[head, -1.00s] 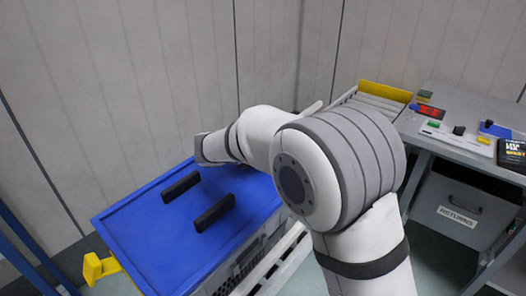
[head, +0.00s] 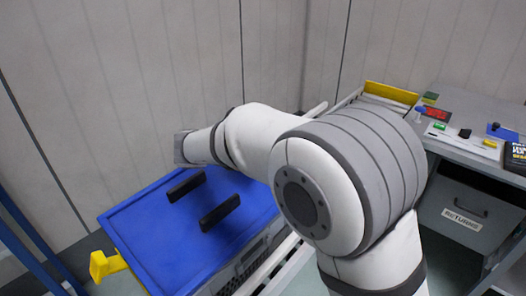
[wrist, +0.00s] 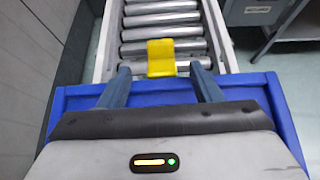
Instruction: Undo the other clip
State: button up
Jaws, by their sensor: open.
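The tote has a blue lid (head: 150,240) with two black bars on top; its grey side (head: 250,258) shows below. One yellow clip (head: 106,264) sticks out from the lid's left end in the head view. Another yellow clip (wrist: 160,58) stands at the lid's far edge in the wrist view. My gripper (wrist: 160,72) is open and empty, one finger on each side of this clip, with gaps on both sides. I cannot tell whether that clip is fastened. In the head view my arm hides this clip, and my fingers are not visible.
A roller conveyor (wrist: 160,20) runs beyond the lid's edge. A grey workbench (head: 465,140) with small devices and a grey returns bin (head: 465,213) stand at the right. A panelled wall (head: 130,90) is close behind the tote, and a blue post (head: 28,240) is at the left.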

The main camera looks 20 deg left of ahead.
jog(key=shift+s+a+r, duration=0.15)
jog(key=shift+s+r, duration=0.1)
jog(key=shift+s, duration=0.15)
